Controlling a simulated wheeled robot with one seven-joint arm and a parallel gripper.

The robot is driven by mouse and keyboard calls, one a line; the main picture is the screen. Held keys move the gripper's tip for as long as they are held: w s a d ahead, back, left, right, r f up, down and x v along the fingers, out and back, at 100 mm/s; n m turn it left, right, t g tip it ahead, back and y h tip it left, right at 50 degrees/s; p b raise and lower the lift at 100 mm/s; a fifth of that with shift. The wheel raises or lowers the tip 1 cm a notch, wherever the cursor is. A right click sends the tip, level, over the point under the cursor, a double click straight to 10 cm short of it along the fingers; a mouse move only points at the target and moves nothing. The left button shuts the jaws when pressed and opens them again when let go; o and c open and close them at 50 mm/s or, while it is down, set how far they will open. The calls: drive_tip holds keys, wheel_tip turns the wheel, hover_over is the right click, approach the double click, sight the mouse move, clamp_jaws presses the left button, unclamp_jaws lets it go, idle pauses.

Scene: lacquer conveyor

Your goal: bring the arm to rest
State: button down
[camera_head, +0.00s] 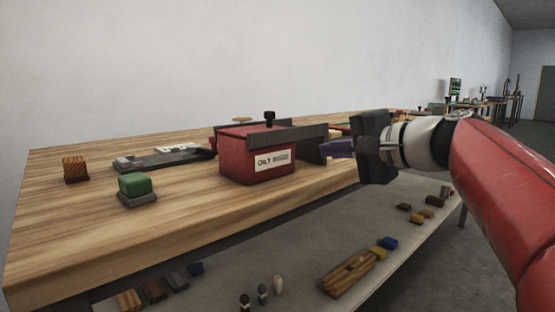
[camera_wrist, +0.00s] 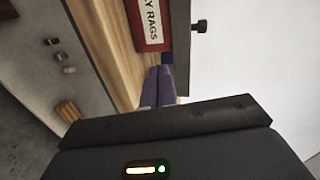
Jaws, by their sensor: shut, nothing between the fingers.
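My gripper (camera_head: 324,148) is at the right of the head view, in front of the right end of a red box. Its purple fingers are closed together with nothing between them, and they point left. In the wrist view the gripper (camera_wrist: 158,72) points up the picture, and part of the red box (camera_wrist: 150,20) with a label ending in "Y RAGS" shows beyond the fingertips. My arm reaches in from the right, held over the table's front edge. Whether the fingers touch anything behind them cannot be told.
The wooden table (camera_head: 90,245) holds a green block (camera_head: 135,183) on a grey base, a brown wooden block (camera_head: 75,169) and a dark grey fixture (camera_head: 165,158). The red box has a dark bar and a knob (camera_head: 270,116). A lower shelf (camera_head: 310,240) carries several small parts.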

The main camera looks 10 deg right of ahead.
drive_tip(key=s+f+n+g+h+p, duration=0.6)
drive_tip(key=s+f+n+h, duration=0.3)
drive_tip(key=s+f, duration=1.2)
wheel_tip(320, 180, down, 2)
drive_tip(key=shift+s+a+f+n+g+p, duration=0.15)
drive_tip(key=shift+s+a+n+g+p, duration=0.2)
drive_tip(key=shift+p, duration=0.35)
